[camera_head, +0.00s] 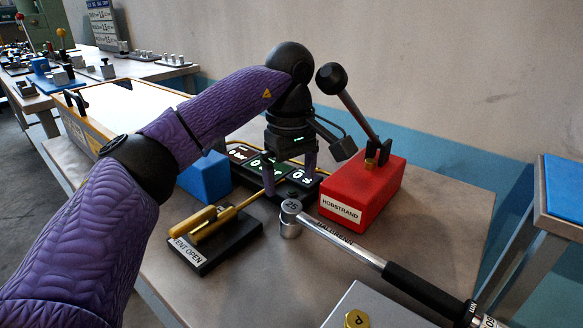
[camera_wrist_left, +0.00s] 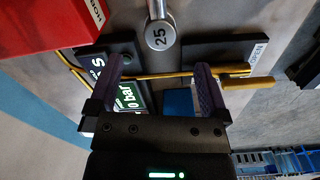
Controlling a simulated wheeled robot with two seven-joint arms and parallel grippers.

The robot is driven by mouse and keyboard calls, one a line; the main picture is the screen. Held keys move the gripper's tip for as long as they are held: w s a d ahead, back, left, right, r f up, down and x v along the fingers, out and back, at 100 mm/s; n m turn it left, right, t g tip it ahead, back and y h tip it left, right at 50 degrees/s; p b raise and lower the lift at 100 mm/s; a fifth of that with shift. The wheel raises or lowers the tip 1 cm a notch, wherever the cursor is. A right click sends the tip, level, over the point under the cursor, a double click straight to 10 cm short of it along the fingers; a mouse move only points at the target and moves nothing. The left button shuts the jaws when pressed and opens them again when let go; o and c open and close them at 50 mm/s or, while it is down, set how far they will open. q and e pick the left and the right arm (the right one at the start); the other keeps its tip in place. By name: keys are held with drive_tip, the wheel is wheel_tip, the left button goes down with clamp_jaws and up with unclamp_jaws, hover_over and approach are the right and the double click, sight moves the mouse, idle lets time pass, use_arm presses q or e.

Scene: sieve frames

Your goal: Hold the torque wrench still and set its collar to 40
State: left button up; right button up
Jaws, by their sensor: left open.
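The torque wrench lies across the table's right part in the head view, its steel shaft (camera_head: 345,240) running from a round head marked 25 (camera_head: 291,207) to a black grip (camera_head: 422,290). A dark collar with pale markings (camera_head: 468,314) shows at the lower right edge; its setting is too small to read. In the left wrist view, the wrench head (camera_wrist_left: 160,36) is just beyond the fingertips. My left gripper (camera_head: 290,184) is open, behind the wrench head and away from the collar. In its wrist view, the fingers (camera_wrist_left: 158,72) stand apart with thin yellow rods crossing between them. My right gripper is not in view.
A red box (camera_head: 362,188) with a black-knobbed lever stands behind the wrench. A vent fixture with yellow handle (camera_head: 215,232), a blue block (camera_head: 206,178) and a labelled panel (camera_head: 243,153) are to the left. A grey box (camera_head: 372,302) stands at the front.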

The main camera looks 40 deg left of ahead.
sight(291, 205)
use_arm(q)
wheel_tip(291, 205, down, 9)
drive_tip(key=shift+r, duration=0.1)
drive_tip(key=shift+w, duration=0.1)
clamp_jaws()
idle(0.4)
idle(1.2)
drive_tip(key=c, duration=0.7)
unclamp_jaws()
clamp_jaws()
idle(1.0)
